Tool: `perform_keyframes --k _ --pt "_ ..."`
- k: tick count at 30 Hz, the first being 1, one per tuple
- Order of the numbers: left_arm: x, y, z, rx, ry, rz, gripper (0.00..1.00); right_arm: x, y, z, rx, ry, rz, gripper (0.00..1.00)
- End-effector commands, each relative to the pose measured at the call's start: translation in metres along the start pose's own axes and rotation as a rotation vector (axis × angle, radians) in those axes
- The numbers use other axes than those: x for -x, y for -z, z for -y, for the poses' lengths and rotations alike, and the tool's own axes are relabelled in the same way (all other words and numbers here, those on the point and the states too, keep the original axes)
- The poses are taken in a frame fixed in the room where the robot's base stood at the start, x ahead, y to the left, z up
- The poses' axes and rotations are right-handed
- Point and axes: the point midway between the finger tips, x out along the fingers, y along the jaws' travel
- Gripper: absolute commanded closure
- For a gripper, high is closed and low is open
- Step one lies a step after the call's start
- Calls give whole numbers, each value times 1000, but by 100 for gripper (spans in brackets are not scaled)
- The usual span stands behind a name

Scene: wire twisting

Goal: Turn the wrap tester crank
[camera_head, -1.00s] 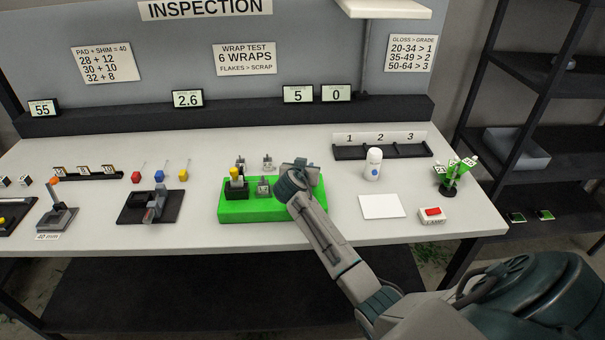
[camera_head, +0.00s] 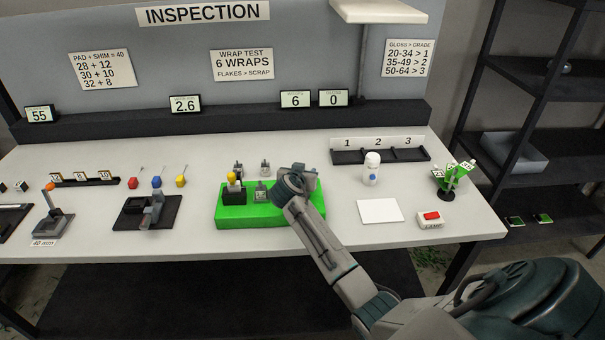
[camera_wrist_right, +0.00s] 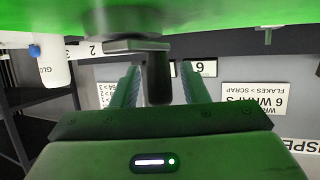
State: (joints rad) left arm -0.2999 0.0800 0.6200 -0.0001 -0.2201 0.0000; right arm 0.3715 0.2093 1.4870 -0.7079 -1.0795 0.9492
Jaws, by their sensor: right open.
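The green wrap tester (camera_head: 235,218) sits on the bench, with a black block holding a yellow-topped piece (camera_head: 232,178) at its left and grey metal fixtures (camera_head: 261,190) behind and beside it. My right gripper (camera_wrist_right: 159,70) is over the tester's right part. In the right wrist view, which is upside down, its two fingers are open on either side of the dark crank handle (camera_wrist_right: 158,82). The crank arm (camera_wrist_right: 115,46) joins the handle to the green body. In the head view my wrist hides the crank. The left gripper is out of view.
One counter display (camera_head: 294,100) reads 6 and another (camera_head: 334,97) reads 0. A sign (camera_head: 242,64) says 6 wraps. A white bottle (camera_head: 371,170), white card (camera_head: 380,210) and red-button lamp box (camera_head: 431,218) stand right of the tester. A clamp-like device (camera_head: 150,212) is left.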

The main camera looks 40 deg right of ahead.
Motion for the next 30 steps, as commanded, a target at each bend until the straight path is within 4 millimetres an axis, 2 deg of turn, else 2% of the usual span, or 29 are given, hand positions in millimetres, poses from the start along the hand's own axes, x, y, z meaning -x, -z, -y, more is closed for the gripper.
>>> perform_keyframes --k 5,15,19,24,30 --pt "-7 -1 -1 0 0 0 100 14 -2 1 -1 2 -1 60" --pt "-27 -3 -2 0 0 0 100 78 -4 1 -3 3 1 60" --pt "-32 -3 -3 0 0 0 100 96 -3 1 -2 2 1 60" --pt "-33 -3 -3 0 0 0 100 107 -1 0 0 0 1 60" --pt "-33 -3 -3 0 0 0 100 108 -1 0 1 -1 1 60"
